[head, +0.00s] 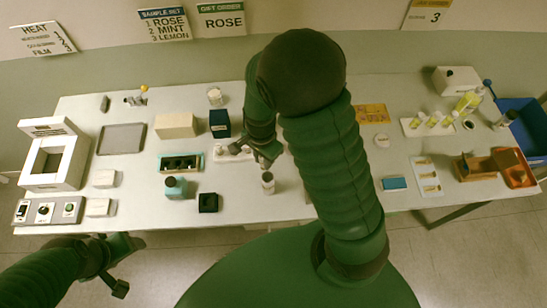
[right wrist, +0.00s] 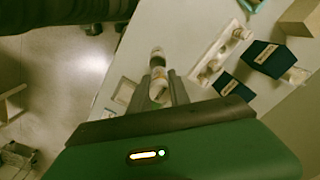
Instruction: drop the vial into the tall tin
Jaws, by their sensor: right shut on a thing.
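My right gripper (head: 264,160) is over the middle of the table in the head view. In the right wrist view its two fingers (right wrist: 161,92) are shut on a small pale vial (right wrist: 157,88), mostly hidden between them. A pale upright cylinder with a dark top, seemingly the tall tin (head: 267,183), stands just below the gripper in the head view. In the right wrist view it seems to show just beyond the fingertips (right wrist: 157,58). I cannot tell whether the vial touches it. My left gripper (head: 122,268) is open and empty off the table's front edge.
A white rack (head: 232,156) and a dark blue box (head: 220,123) stand just left of my right gripper. A teal bottle (head: 175,187) and a black square holder (head: 208,202) are near the front edge. My right arm hides part of the table.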

